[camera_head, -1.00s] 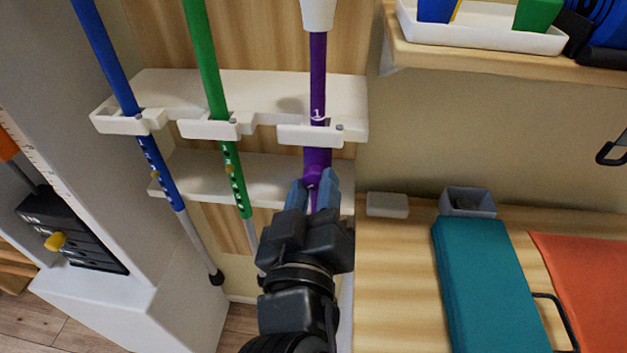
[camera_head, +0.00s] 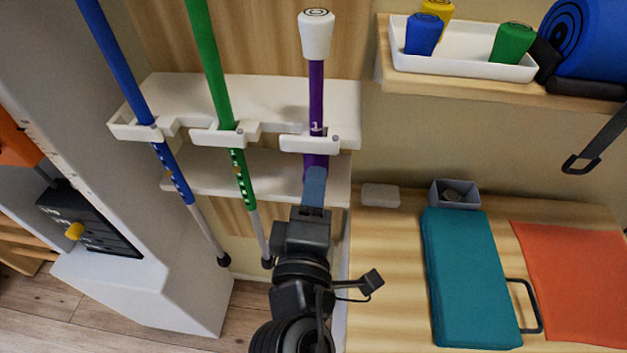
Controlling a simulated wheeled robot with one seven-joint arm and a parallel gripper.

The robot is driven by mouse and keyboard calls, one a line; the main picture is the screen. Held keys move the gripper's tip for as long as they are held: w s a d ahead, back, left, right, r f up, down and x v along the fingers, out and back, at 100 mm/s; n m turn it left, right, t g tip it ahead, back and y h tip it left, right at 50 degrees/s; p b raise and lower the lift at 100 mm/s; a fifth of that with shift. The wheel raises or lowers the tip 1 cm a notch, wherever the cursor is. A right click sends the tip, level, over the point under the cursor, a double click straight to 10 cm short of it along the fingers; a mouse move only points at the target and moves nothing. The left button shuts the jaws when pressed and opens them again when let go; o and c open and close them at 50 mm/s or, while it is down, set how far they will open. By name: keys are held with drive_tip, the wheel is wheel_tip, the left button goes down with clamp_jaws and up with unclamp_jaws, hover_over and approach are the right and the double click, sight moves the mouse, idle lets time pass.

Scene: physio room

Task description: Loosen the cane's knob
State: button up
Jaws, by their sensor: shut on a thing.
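The purple cane (camera_head: 316,95) stands upright in the rack at the centre, with a white rounded end piece (camera_head: 316,36) at its top and a white "1" mark near the clip. My gripper (camera_head: 314,182) is at the cane just below the upper shelf's clip, shut on the knob. The blue fingers are seen edge-on, one in front of the other, and they hide the knob and the lower cane. Whether the knob is loose cannot be told.
A blue cane (camera_head: 118,72) and a green cane (camera_head: 213,65) hang in the white rack (camera_head: 260,96) to the left. On the right, a wooden bench holds a teal block (camera_head: 466,275), a grey box (camera_head: 455,194) and an orange cloth (camera_head: 575,285).

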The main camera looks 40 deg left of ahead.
drive_tip(key=n+p, duration=0.5)
drive_tip(key=n, duration=0.8)
idle(0.4)
drive_tip(key=o, duration=1)
drive_tip(key=shift+o, duration=0.2)
drive_tip(key=b+v, duration=0.1)
drive_tip(key=v, duration=0.6)
drive_tip(key=shift+s, duration=0.4)
